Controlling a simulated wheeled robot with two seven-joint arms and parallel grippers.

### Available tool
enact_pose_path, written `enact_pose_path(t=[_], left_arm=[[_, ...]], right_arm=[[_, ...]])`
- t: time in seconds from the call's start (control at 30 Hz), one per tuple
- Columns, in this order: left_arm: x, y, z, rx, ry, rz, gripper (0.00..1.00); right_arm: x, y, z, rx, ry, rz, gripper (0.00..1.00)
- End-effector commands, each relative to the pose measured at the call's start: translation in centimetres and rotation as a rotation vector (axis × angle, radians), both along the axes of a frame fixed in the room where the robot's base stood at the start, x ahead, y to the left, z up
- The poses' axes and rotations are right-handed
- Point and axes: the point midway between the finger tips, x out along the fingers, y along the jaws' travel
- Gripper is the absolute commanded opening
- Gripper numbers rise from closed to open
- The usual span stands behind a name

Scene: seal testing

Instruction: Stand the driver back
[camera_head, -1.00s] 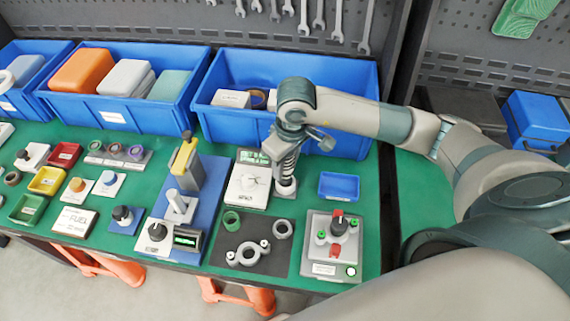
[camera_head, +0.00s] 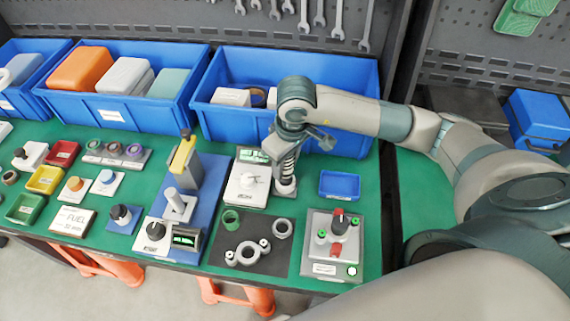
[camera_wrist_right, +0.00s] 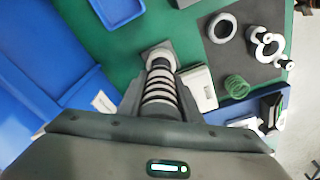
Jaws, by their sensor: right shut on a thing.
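The driver, a dark upright tool with pale rings (camera_head: 289,166), stands between the fingers of my right gripper (camera_head: 288,152) near the back of the green bench. In the right wrist view the gripper (camera_wrist_right: 160,105) is shut on the driver's ringed body (camera_wrist_right: 159,92). The driver's lower end points at a small grey square holder (camera_wrist_right: 165,47) on the bench. I cannot tell whether the end sits in it or just above. My left gripper is not in view.
A white device (camera_head: 247,186) stands close left of the driver, and a small blue tray (camera_head: 340,185) is to its right. A large blue bin (camera_head: 225,115) is behind. In front are a dark mat (camera_head: 222,262) with rings and a grey control box (camera_head: 322,268).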

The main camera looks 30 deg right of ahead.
Motion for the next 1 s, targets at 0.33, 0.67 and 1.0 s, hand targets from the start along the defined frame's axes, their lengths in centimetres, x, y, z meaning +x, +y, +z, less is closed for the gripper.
enact_pose_path(t=[0.33,0.67,1.0], left_arm=[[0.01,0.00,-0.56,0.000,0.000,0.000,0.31],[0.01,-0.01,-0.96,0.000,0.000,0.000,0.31],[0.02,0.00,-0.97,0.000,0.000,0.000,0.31]], right_arm=[[0.03,0.01,-0.28,0.001,-0.002,0.000,0.04],[0.02,0.00,-0.51,0.001,-0.002,0.000,0.04],[0.01,-0.01,-0.49,0.000,-0.001,0.000,0.04]])
